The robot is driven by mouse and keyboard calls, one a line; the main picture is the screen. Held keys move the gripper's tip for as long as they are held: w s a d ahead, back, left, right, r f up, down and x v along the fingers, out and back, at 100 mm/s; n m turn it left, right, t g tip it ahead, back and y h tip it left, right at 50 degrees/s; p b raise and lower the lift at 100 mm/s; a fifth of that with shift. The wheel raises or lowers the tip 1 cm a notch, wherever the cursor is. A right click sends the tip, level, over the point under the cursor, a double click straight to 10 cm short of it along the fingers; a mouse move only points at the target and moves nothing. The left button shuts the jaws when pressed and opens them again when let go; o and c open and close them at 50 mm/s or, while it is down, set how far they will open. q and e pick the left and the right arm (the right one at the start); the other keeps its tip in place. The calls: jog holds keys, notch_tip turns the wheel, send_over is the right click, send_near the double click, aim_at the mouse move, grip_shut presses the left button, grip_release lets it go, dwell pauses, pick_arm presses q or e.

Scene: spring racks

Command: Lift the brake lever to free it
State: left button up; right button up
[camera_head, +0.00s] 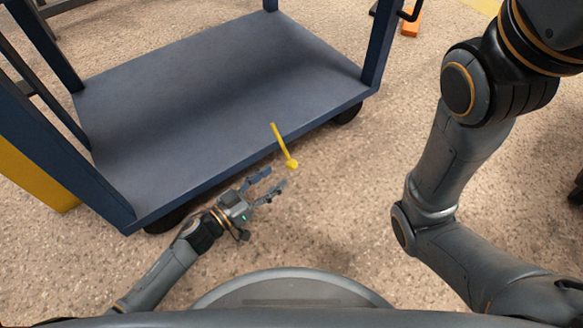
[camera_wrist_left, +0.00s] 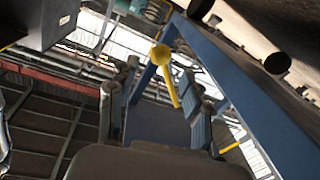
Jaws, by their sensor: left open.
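The yellow brake lever (camera_head: 282,142) sticks out from the front edge of the blue cart (camera_head: 200,192), with a round knob at its outer end. My left gripper (camera_head: 275,182) is open, just left of and below the knob in the head view, apart from it. In the left wrist view the lever (camera_wrist_left: 172,85) shows its knob at the upper middle, between and beyond the open fingers of the gripper (camera_wrist_left: 160,105). Its shaft passes close to the right finger; I cannot tell whether they touch. My right arm shows at the right in the head view, but its gripper is out of view.
The cart's flat deck (camera_head: 220,85) is empty, with blue posts at its corners and dark wheels (camera_head: 346,113) below. A yellow block (camera_head: 40,175) stands at the left. An orange object (camera_head: 411,22) lies at the back. The speckled floor right of the lever is clear.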

aim_at(288, 167)
pick_arm(q)
jog(key=b+x, duration=0.2)
jog(key=x, duration=0.4)
jog(key=shift+w+f+b, duration=0.1)
jog(key=shift+f+b, duration=0.05)
jog(key=shift+b, duration=0.2)
jog(key=shift+w+d, duration=0.4)
jog(key=shift+d, duration=0.1)
grip_shut()
